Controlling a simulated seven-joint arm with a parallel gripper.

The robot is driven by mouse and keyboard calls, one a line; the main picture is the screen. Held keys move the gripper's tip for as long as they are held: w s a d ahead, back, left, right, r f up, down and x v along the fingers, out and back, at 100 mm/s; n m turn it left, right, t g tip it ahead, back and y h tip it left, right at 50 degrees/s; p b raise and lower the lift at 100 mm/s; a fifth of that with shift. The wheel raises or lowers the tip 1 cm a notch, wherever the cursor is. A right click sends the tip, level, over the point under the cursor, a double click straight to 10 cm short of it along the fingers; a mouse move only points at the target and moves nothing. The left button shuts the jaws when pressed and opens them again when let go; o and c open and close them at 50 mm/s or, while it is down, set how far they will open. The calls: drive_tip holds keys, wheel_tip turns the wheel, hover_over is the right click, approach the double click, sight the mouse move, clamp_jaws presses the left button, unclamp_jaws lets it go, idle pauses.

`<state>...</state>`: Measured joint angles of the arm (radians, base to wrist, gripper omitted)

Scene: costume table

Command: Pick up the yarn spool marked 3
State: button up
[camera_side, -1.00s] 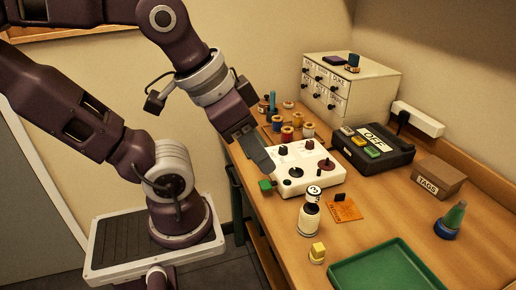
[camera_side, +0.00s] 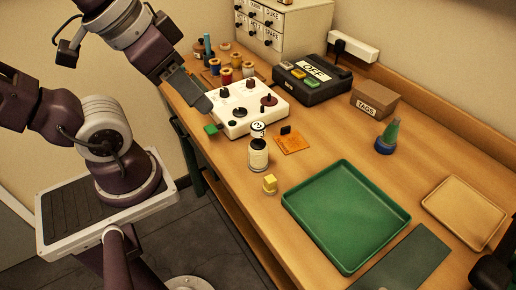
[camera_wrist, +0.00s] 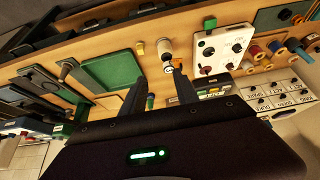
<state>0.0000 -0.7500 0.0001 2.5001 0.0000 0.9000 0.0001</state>
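The spool also shows at the top middle of the wrist view (camera_wrist: 164,47). My gripper (camera_side: 206,104) is in the air by the left edge of the white control box, to the left of and behind the spool in the side view. In the wrist view its two fingers (camera_wrist: 160,90) stand apart with nothing between them.
The white control box (camera_side: 236,119) with dark knobs is behind the spool. An orange card (camera_side: 293,144) lies to its right, and a small yellow-topped block (camera_side: 269,184) stands in front. A green tray (camera_side: 345,215) is at front right. Several coloured spools (camera_side: 226,75) stand farther back.

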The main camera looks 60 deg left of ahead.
drive_tip(key=o, duration=0.7)
drive_tip(key=m+g+y, duration=0.1)
drive_tip(key=m+g, duration=0.4)
drive_tip(key=m, duration=0.7)
approach(259, 127)
wheel_tip(259, 127, down, 5)
drive_tip(key=s+a, duration=0.1)
drive_tip(key=s, duration=0.1)
drive_tip(key=f+m, duration=0.1)
drive_tip(key=w+f+m, duration=0.1)
drive_tip(key=f, duration=0.1)
drive_tip(key=w+f+m+h, duration=0.1)
drive_tip(key=shift+w+f+m+g, duration=0.25)
drive_tip(key=shift+f+m+g, duration=0.05)
drive_tip(key=shift+f+m, duration=0.1)
wheel_tip(259, 127, down, 7)
drive_tip(key=shift+a, duration=0.2)
